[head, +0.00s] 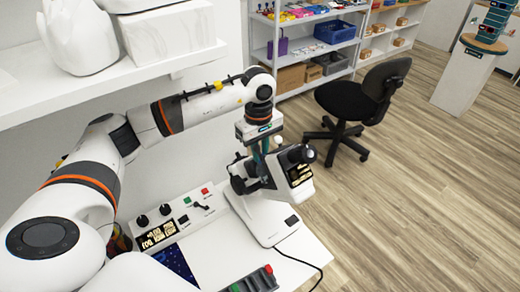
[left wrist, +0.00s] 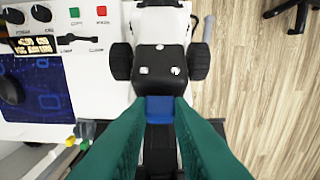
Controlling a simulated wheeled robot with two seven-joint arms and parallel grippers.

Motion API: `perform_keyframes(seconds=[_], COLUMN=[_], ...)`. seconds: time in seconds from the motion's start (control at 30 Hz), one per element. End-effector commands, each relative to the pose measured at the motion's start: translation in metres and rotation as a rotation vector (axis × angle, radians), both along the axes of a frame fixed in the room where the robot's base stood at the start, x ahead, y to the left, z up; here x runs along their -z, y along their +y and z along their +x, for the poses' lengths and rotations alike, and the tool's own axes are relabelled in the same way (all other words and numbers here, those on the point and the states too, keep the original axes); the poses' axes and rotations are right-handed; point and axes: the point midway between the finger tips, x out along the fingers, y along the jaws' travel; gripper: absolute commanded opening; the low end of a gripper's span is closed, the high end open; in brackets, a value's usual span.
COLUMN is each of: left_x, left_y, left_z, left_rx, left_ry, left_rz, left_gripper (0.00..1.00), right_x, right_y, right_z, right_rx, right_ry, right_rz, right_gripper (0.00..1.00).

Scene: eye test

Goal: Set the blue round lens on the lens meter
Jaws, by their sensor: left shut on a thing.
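The lens meter (head: 268,218) is a white and black instrument on a white table in the head view. It also shows in the left wrist view (left wrist: 158,40), with black knobs on both sides of its white body. My left gripper (head: 263,152) is over the lens meter, pointing down. In the left wrist view its green fingers (left wrist: 160,112) are shut on a small blue piece, the blue lens (left wrist: 160,109), seen against the black part of the meter. I cannot tell whether the lens touches the meter. In the head view the lens is not discernible. My right gripper is out of view.
A control panel (head: 180,218) with knobs and red and green buttons stands left of the meter. A dark case (head: 256,280) lies near the table's front edge, with a black cable beside it. A white shelf (head: 120,75) hangs above my left arm. A black chair (head: 352,98) stands beyond.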

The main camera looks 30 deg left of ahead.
Motion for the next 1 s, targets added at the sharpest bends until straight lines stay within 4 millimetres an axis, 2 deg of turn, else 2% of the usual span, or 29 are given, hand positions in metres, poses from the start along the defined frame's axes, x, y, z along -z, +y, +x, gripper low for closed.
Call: perform_keyframes(seconds=[0.07,0.1,0.23,0.57,0.67,1.0], left_x=[0.000,0.000,0.000,-0.003,-0.013,-0.066], left_y=[0.000,0.000,0.000,0.000,0.001,0.003], left_z=[0.000,0.000,0.000,0.001,0.001,0.002], left_rx=[0.000,0.000,0.000,0.000,-0.001,0.000], left_ry=[0.000,0.000,0.000,-0.002,-0.003,-0.002], left_rz=[0.000,0.000,0.000,-0.001,0.000,0.000], left_gripper=[0.00,0.24,0.44,0.44,0.44,0.44], right_x=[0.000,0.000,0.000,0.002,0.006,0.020], right_y=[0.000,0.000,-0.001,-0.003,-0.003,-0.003], right_z=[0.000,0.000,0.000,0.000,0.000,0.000], right_rx=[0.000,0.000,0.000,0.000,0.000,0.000], right_ry=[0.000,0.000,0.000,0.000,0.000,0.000], right_rz=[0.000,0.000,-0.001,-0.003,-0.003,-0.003], right_gripper=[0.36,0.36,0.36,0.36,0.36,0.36])
